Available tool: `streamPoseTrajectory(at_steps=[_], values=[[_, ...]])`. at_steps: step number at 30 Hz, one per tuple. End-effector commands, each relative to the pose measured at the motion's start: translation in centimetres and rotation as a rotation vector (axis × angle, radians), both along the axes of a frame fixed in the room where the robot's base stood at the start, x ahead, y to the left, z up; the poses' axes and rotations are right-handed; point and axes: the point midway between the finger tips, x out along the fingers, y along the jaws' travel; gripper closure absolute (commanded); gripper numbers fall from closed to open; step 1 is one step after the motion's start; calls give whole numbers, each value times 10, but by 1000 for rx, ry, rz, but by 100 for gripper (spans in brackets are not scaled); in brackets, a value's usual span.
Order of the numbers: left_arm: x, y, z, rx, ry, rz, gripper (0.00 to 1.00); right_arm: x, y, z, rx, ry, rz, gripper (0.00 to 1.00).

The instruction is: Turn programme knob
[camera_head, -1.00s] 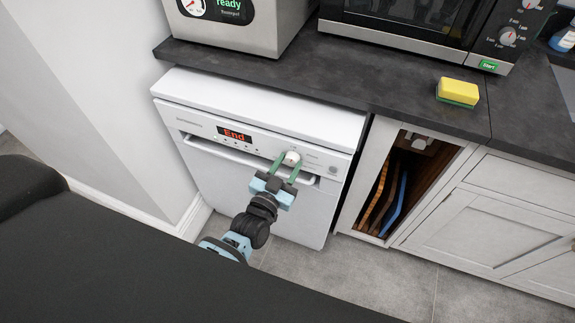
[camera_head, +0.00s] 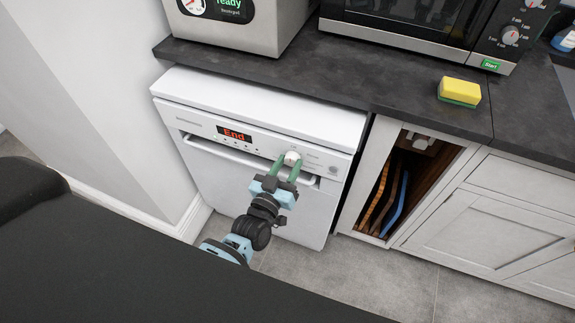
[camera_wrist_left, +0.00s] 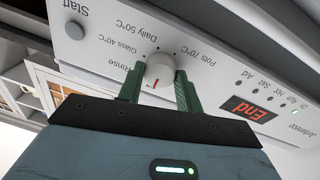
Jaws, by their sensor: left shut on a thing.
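The white round programme knob (camera_head: 292,157) sits on the front panel of the white dishwasher (camera_head: 250,185). My left gripper (camera_head: 286,165) reaches up to it from below, with its green fingers on either side. In the left wrist view the knob (camera_wrist_left: 160,70) is held between the two green fingertips (camera_wrist_left: 159,80). A red mark shows on the knob's face. The labels Rinse, Glass 40°C, Daily 50°C and Pots 70°C appear upside down around it. The red display (camera_wrist_left: 249,109) reads "End". My right gripper is not in view.
The dishwasher's handle bar (camera_head: 225,156) runs just below the panel. A dark worktop (camera_head: 330,75) overhangs it, with a microwave and a yellow sponge (camera_head: 459,92) on top. An open niche with boards (camera_head: 385,195) stands to the right. The Start button (camera_wrist_left: 74,30) is near the knob.

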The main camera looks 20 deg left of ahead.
Motion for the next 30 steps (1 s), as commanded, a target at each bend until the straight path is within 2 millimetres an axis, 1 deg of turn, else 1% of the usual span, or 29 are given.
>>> streamPoseTrajectory(at_steps=[2,3,7,8,16,19,23,30], values=[[0,0,-1,-3,2,-1,88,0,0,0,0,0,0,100],[0,0,-1,-3,2,-1,62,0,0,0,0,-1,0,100],[0,0,0,-2,1,0,45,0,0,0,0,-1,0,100],[0,0,0,-2,1,0,43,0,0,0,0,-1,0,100],[-1,0,0,-1,1,0,43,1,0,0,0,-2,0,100],[-6,1,-1,-1,1,0,43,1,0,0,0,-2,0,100],[-23,2,-3,-1,3,0,43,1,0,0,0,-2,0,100],[-59,5,-6,-1,2,0,43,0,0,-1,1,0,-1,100]])
